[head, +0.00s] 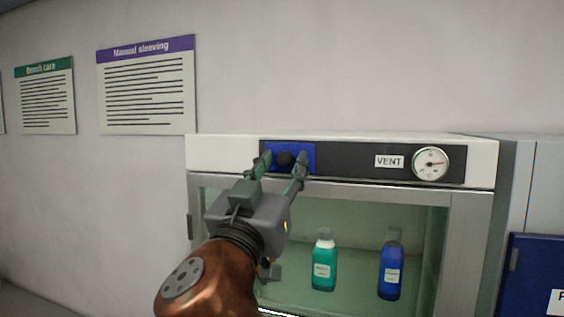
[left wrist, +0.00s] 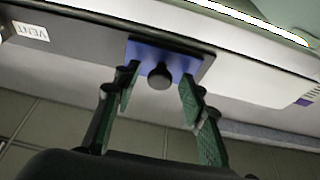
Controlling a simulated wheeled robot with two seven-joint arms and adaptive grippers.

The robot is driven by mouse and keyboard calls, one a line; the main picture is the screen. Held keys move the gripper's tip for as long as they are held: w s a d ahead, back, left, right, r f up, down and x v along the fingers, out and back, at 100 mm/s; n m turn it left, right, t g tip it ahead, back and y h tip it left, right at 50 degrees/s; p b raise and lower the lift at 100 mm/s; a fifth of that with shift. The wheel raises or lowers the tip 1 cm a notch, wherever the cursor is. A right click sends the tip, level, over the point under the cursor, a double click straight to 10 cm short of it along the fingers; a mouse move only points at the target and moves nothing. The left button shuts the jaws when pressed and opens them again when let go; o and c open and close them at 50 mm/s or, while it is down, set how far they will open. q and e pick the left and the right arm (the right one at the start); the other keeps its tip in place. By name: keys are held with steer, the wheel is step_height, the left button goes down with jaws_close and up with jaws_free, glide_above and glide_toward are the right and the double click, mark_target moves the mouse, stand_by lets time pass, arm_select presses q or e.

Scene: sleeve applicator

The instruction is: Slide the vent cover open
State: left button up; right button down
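The vent cover (head: 308,151) is a blue plate with a round black knob (head: 285,159), at the left end of a dark strip on the cabinet's top front. In the left wrist view the blue cover (left wrist: 184,66) and knob (left wrist: 160,76) show between and just beyond the fingertips. My left gripper (head: 281,160) is open, one finger on each side of the knob, with gaps between knob and fingers. It also shows in the left wrist view (left wrist: 158,82). My right gripper is not in view.
The dark strip (head: 345,162) runs right of the cover to a VENT label (head: 389,161) and a round gauge (head: 430,163). A green bottle (head: 324,262) and a blue bottle (head: 390,268) stand behind the cabinet's glass. A blue panel (head: 530,270) is at the right.

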arm_select(q)
steer(key=shift+c, duration=0.4)
jaws_close()
